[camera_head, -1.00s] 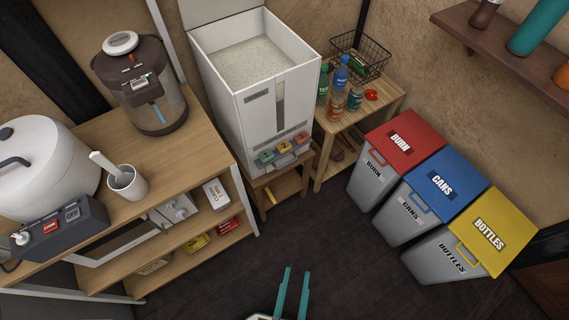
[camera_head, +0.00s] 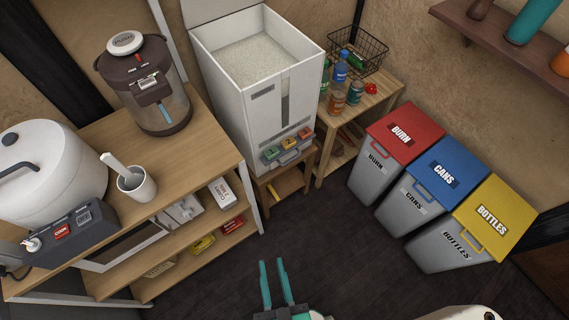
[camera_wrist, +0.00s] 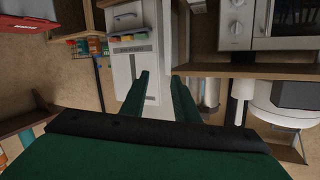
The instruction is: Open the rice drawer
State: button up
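The white rice dispenser (camera_head: 258,106) stands on a low wooden stand at the back middle, its top open and full of rice (camera_head: 250,60). Green, orange and yellow buttons (camera_head: 288,146) are low on its front. The rice drawer (camera_head: 291,157), with a grey handle, is just below them and looks closed. In the wrist view the dispenser (camera_wrist: 136,65) appears upside down, with the drawer (camera_wrist: 126,18) near the top. My gripper (camera_head: 272,264) is open and empty over the floor, in front of and apart from the drawer. Its two teal fingers (camera_wrist: 160,80) frame the wrist view.
A wooden shelf unit (camera_head: 205,140) with a rice cooker (camera_head: 48,172), water boiler (camera_head: 150,95) and cup (camera_head: 138,187) stands left. A side table (camera_head: 385,98) with bottles and a basket is right of the dispenser. Three bins (camera_head: 400,133) stand right. Dark floor (camera_head: 320,235) between is clear.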

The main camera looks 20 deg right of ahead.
jog(key=w+d+f+m+h, duration=0.1)
jog(key=w+d+f+m, duration=0.1)
jog(key=w+f+m, duration=0.3)
jog(key=w+d+f+m+h, duration=0.2)
jog(key=w+d+f+m, duration=0.1)
jog(key=w+f, duration=0.45)
jog(key=w+d+f+m+h, duration=0.1)
jog(key=w+d+f+m, duration=0.2)
jog(key=w, duration=0.6)
jog(key=w+d+f+m+h, duration=0.1)
jog(key=w+d+f+m, duration=0.2)
jog(key=w, duration=0.7)
jog(key=w+d+f+m+g+h, duration=0.1)
jog(key=w+d+f+m, duration=0.2)
jog(key=w, duration=0.7)
jog(key=d+m, duration=0.2)
jog(key=d, duration=0.1)
jog(key=shift+w+d+f+h, duration=0.15)
jog(key=shift+f+h, duration=0.15)
grip_shut()
